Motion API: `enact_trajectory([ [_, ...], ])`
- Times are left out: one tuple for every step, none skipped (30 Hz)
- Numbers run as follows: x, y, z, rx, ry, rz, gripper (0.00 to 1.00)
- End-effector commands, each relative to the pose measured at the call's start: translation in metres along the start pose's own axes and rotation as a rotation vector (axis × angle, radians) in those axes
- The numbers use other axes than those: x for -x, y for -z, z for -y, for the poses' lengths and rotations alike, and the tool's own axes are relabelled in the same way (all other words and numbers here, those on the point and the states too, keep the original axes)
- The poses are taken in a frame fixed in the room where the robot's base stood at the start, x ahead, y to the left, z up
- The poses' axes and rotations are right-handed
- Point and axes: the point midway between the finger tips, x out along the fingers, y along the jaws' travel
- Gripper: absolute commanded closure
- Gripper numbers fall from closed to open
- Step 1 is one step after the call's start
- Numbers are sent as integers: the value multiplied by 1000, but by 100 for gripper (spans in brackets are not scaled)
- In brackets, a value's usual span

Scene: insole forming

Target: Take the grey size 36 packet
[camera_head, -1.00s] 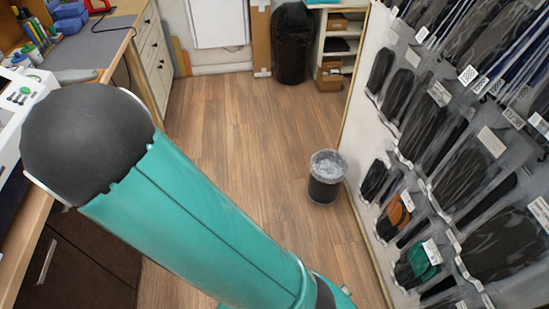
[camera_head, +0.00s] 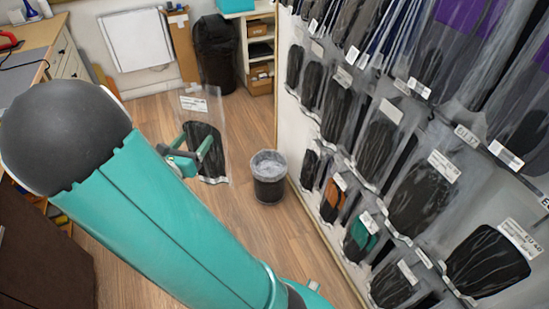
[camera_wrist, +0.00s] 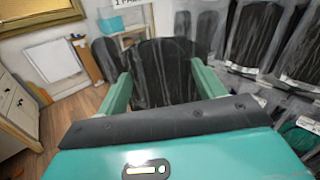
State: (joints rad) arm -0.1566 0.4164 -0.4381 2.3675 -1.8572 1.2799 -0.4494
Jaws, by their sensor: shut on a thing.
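A clear packet with a dark grey or black insole pair (camera_head: 206,145) and a white label at its top hangs in the air in the head view. My gripper (camera_head: 190,150) is shut on it, with green fingers at its side. In the wrist view the dark packet (camera_wrist: 160,65) fills the space between my two fingers (camera_wrist: 160,80). Its label is partly cut off at the top edge, and its size cannot be read. My arm hides part of the floor and bench.
A wall rack of hanging packets (camera_head: 390,150) fills the right side, mostly dark, with an orange and a green one low down. A waste bin (camera_head: 268,178) stands on the floor by the rack. A bench (camera_head: 30,55) is at left. Open wooden floor lies between.

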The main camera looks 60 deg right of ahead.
Motion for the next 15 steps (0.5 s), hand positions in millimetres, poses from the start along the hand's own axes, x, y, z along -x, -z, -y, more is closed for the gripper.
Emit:
enact_trajectory([
  [-14,2,25,-4,100,-12,68],
  [-20,3,40,-5,162,-19,68],
  [-28,5,60,-6,243,-30,68],
  [-33,7,76,-8,306,-38,68],
  [-36,9,92,-9,369,-45,68],
  [-40,11,114,-10,454,-56,68],
  [-42,14,130,-12,520,-64,68],
  [-43,16,146,-12,585,-71,68],
  [-44,19,166,-14,671,-81,68],
  [-43,21,180,-15,731,-88,68],
  [-42,24,193,-17,788,-95,68],
  [-39,26,209,-19,861,-102,68],
  [-37,28,219,-20,910,-107,68],
  [-35,30,228,-21,951,-113,68],
  [-32,33,238,-21,1001,-118,68],
])
